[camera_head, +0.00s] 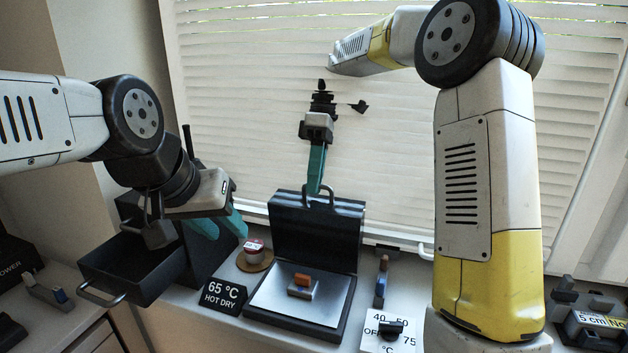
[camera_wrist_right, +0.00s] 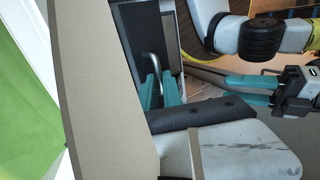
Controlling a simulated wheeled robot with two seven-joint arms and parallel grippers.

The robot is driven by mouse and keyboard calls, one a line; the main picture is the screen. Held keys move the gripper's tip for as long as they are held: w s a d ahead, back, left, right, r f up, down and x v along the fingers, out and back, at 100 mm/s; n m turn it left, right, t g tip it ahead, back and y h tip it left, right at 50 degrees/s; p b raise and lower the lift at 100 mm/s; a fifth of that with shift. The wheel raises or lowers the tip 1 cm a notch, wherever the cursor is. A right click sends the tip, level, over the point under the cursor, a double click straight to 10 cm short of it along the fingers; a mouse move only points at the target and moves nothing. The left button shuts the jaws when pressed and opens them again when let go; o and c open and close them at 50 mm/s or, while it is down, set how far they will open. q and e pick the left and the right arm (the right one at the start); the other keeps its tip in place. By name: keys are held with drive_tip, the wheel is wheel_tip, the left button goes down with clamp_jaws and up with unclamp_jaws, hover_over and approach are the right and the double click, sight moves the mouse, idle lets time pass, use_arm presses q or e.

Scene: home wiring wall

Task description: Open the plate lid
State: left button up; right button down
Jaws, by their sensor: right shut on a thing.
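The dark plate lid (camera_head: 315,235) stands raised, about upright, at the back edge of the hot plate (camera_head: 300,295), and the silver plate surface is uncovered. My right gripper (camera_head: 316,185) is shut on the metal lid handle (camera_head: 331,194) at the lid's top edge. In the right wrist view the handle (camera_wrist_right: 152,65) passes between the teal fingers of that gripper (camera_wrist_right: 161,85). My left gripper (camera_head: 225,227) is left of the lid, with its teal fingers apart and nothing seen between them. It also shows in the right wrist view (camera_wrist_right: 228,90).
A small orange-and-grey piece (camera_head: 301,285) lies on the plate. A "65 °C HOT DRY" sign (camera_head: 224,295), a small round tub (camera_head: 254,252) and a dark open drawer box (camera_head: 135,265) are at left. A dial panel (camera_head: 388,333) is at right. Blinds cover the window behind.

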drive_tip(key=shift+w+d, duration=0.3)
drive_tip(key=shift+w, duration=0.2)
drive_tip(key=c, duration=1.5)
unclamp_jaws()
drive_tip(key=shift+w+f, duration=0.1)
drive_tip(key=shift+w, duration=0.05)
drive_tip(key=shift+s+a, duration=0.1)
drive_tip(key=shift+s, duration=0.1)
drive_tip(key=v, duration=0.8)
drive_tip(key=shift+s, duration=0.1)
